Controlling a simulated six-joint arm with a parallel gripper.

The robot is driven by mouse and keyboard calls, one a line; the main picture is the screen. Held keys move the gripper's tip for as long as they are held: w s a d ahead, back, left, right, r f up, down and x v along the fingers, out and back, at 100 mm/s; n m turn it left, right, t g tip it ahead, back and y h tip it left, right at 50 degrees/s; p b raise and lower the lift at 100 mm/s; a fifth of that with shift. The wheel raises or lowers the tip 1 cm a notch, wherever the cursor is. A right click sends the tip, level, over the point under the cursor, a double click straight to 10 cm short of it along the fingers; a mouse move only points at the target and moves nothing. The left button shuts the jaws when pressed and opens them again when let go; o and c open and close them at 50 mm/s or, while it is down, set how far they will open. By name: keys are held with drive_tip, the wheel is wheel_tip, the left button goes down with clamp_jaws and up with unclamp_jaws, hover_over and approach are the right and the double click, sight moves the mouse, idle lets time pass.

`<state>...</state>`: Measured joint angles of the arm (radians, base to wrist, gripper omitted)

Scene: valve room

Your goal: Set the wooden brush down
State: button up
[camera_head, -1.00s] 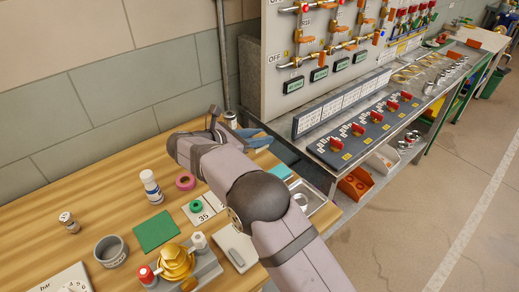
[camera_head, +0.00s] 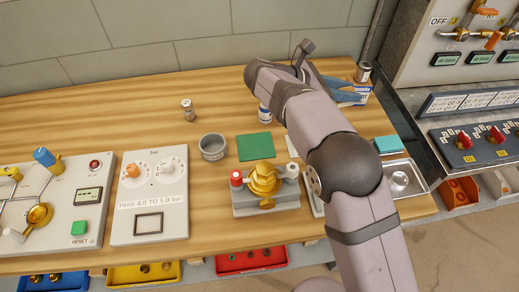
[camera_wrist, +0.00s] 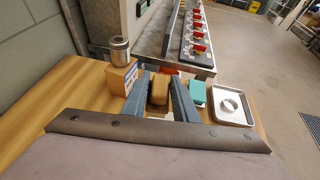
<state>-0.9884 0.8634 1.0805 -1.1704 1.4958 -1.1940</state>
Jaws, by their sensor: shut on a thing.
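The wooden brush (camera_wrist: 160,92) is a light brown block in the wrist view, between the two blue-grey fingers of my gripper (camera_wrist: 161,88). The fingers are shut on it. In the head view my gripper (camera_head: 342,88) reaches over the back right of the wooden table (camera_head: 228,90), partly behind my arm. I cannot make out the brush there. Whether its underside touches the table is hidden.
A small box (camera_wrist: 121,77) and a metal tin (camera_wrist: 119,48) stand close left of my gripper in the wrist view. A teal sponge (camera_wrist: 197,93) and a metal tray (camera_wrist: 232,118) are at right. The table's back left (camera_head: 110,105) is clear.

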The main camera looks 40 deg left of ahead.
drive_tip(key=s+a+n+t+y, duration=0.1)
drive_tip(key=s+a+n+y, duration=0.1)
drive_tip(key=s+a, duration=0.7)
drive_tip(key=s+a+n+t+y, duration=0.1)
drive_tip(key=s+a, duration=0.3)
drive_tip(key=s, duration=0.8)
drive_tip(key=shift+s+f+p, duration=0.15)
drive_tip(key=shift+f+p, duration=1.1)
drive_tip(key=shift+f, duration=3.45)
drive_tip(key=shift+f, duration=0.1)
drive_tip(key=shift+f, duration=0.1)
drive_tip(key=o, duration=1.1)
